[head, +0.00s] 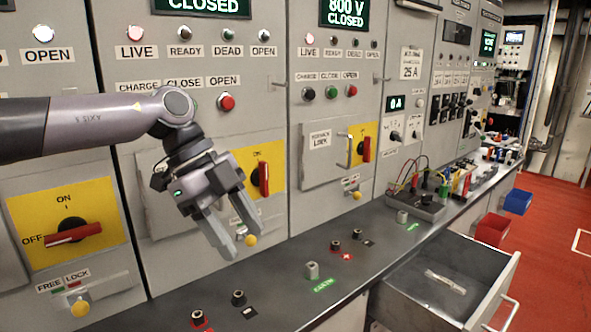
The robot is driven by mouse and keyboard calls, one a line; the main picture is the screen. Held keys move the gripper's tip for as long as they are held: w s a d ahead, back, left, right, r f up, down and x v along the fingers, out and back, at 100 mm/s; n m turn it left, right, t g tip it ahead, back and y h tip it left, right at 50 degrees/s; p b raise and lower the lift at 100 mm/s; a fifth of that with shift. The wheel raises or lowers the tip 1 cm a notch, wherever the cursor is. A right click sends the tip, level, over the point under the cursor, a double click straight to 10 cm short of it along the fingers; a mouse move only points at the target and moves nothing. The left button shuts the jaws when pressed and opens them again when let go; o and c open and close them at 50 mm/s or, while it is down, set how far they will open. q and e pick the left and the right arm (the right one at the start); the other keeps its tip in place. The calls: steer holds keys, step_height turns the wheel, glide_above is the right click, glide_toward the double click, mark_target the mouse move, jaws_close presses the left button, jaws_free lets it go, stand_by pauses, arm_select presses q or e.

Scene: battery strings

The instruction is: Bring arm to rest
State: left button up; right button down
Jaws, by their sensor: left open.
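My left arm comes in from the left in the head view. Its gripper (238,247) is open and empty, with the fingers pointing down and to the right. It hangs in front of the second cabinet, over the back of the grey bench. A yellow knob (250,240) shows right by the fingertips; I cannot tell whether they touch it. Behind the gripper, a yellow panel with a red rotary handle (264,179) is partly hidden. My right gripper does not show.
The grey bench (290,285) carries several terminals and a grey post (312,270). An open drawer (425,285) sticks out at the lower right with a small pale item inside. Red bin (491,230) and blue bin (517,201) hang off the bench's front. Red floor (550,240) is clear at right.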

arm_select(q)
steer(key=s+d+f+m+g+h, duration=0.1)
steer(key=s+d+f+m+h, duration=0.15)
steer(key=d+f, duration=0.45)
steer(key=s+d+r+n+t+h, duration=0.2)
steer(key=s+d+h, duration=0.2)
steer(key=d+h, duration=0.3)
steer(key=s+d+r+n+t+h, duration=0.25)
steer(key=s+d+h, duration=0.2)
steer(key=d, duration=0.45)
steer(key=w+a+f+n+t+y, duration=0.3)
steer(key=a+f+n+t+y, duration=0.35)
steer(key=a+n, duration=0.25)
steer(key=w+a+f+n+t+y, duration=0.2)
steer(key=a+f+n+t+y, duration=0.4)
steer(key=a+n, duration=0.3)
steer(key=s+a+f+n+g+y, duration=0.1)
steer(key=s+a+f+g+y, duration=0.2)
steer(key=s+a+f+g, duration=0.5)
steer(key=s+a+f+n+g+y, duration=0.1)
steer(key=s+a+f+g+y, duration=0.25)
steer(key=s+a+f, duration=0.9)
steer(key=w+d+f+t+h, duration=0.1)
steer(key=w+d+f+t, duration=0.3)
steer(key=w+f+t, duration=0.1)
steer(key=f+t, duration=0.1)
steer(key=t, duration=0.1)
steer(key=shift+d+t+h, duration=0.25)
steer(key=shift+t+h, duration=0.05)
steer(key=shift+t, duration=0.05)
